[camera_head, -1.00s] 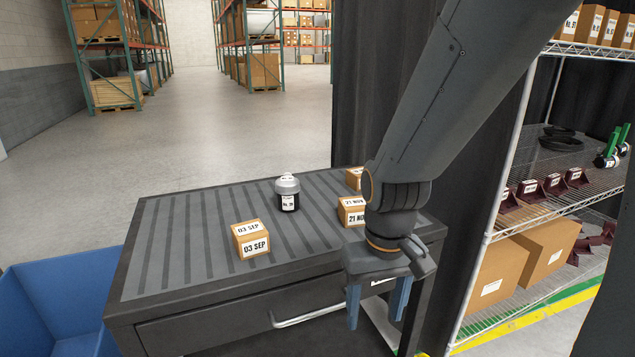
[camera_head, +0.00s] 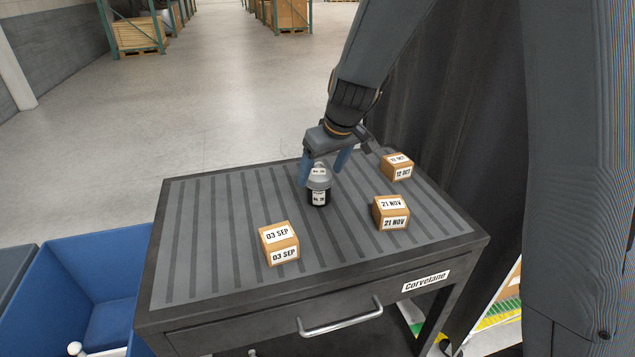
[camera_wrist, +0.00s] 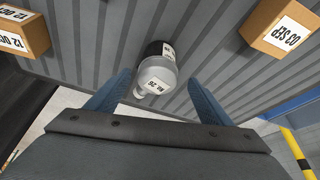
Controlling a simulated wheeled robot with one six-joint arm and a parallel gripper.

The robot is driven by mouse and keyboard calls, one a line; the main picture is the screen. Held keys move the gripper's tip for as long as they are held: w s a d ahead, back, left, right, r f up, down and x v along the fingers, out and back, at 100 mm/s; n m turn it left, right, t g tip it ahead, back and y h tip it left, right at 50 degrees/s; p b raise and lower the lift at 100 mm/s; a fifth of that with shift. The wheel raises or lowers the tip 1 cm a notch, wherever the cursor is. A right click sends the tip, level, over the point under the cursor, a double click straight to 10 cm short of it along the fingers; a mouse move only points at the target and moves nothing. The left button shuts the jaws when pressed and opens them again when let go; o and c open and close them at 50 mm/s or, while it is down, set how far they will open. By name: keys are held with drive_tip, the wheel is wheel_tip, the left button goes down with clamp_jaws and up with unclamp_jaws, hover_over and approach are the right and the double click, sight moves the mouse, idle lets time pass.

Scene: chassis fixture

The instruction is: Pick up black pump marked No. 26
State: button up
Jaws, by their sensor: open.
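The black pump marked No. 26 (camera_head: 319,190) stands on the ribbed top of the dark workbench (camera_head: 225,245). It has a grey upper part with a white label and a black body. In the wrist view the pump (camera_wrist: 156,72) lies ahead, between the lines of the two fingers. My gripper (camera_head: 326,170) is open and empty, with its blue fingers reaching down beside and behind the pump's top. In the wrist view my gripper (camera_wrist: 157,95) shows one finger on each side of the pump, with gaps on both sides. I cannot tell how far the fingertips are from it.
A box marked 03 SEP (camera_head: 279,243) stands left and in front of the pump. A 21 NOV box (camera_head: 391,212) and a 12 OCT box (camera_head: 397,167) stand to the right. A blue bin (camera_head: 95,290) is on the floor at left. The bench's left end is clear.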

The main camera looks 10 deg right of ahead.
drive_tip(key=shift+p+x, duration=0.75)
drive_tip(key=shift+x, duration=1.85)
drive_tip(key=shift+w+d, duration=0.1)
drive_tip(key=shift+d, duration=0.05)
drive_tip(key=c, duration=1.6)
